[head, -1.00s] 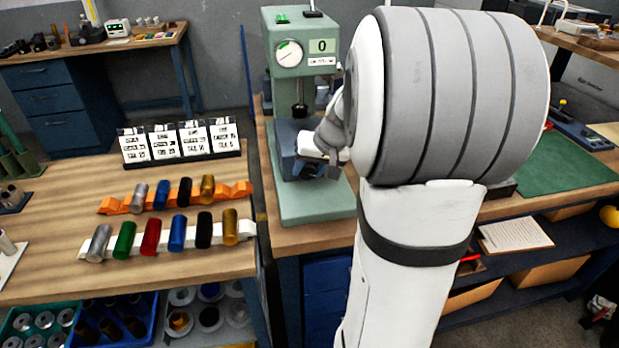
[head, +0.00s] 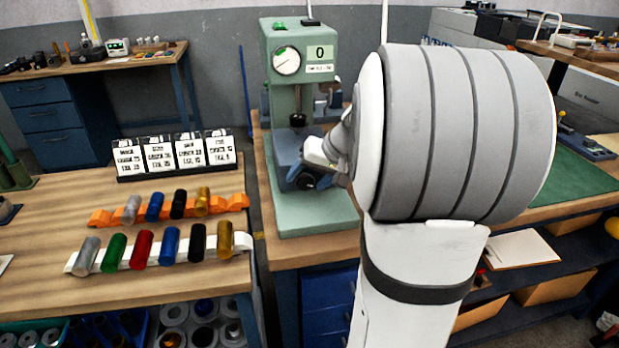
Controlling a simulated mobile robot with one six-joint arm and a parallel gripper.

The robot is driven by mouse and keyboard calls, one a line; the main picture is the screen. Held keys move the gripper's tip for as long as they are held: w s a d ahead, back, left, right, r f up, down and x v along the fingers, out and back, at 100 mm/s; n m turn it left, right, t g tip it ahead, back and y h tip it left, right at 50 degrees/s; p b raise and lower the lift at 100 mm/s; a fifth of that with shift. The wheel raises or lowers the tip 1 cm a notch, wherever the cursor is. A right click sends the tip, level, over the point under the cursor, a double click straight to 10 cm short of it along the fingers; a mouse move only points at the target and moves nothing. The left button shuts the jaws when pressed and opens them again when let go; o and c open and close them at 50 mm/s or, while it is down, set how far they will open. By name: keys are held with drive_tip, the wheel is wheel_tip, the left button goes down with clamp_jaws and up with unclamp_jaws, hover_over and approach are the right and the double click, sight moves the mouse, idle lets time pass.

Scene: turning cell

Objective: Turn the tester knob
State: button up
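The tester is a pale green upright machine (head: 278,38) with a round dial gauge (head: 287,61), a display reading 0 (head: 320,52) and a green base (head: 310,212). A black plunger (head: 297,119) points down over its blue-grey block (head: 288,146). My gripper (head: 311,180) is at the front right of this block, tilted down to the left. A dark blue rounded part shows at the fingertips. I cannot tell whether it is the knob or part of my gripper, nor whether the fingers are open or touching anything. My large grey and white arm hides the tester's right side.
A wooden table (head: 60,284) on the left bears several coloured cylinders on an orange rack (head: 101,217) and a white rack (head: 72,265), with label cards (head: 190,152) behind. A green mat (head: 580,178) lies right of my arm. A gap separates the left table from the tester bench.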

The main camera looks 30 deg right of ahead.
drive_tip(key=v, duration=0.7)
drive_tip(key=shift+r, duration=0.35)
drive_tip(key=shift+s+d, duration=0.1)
drive_tip(key=shift+s, duration=0.05)
idle(0.8)
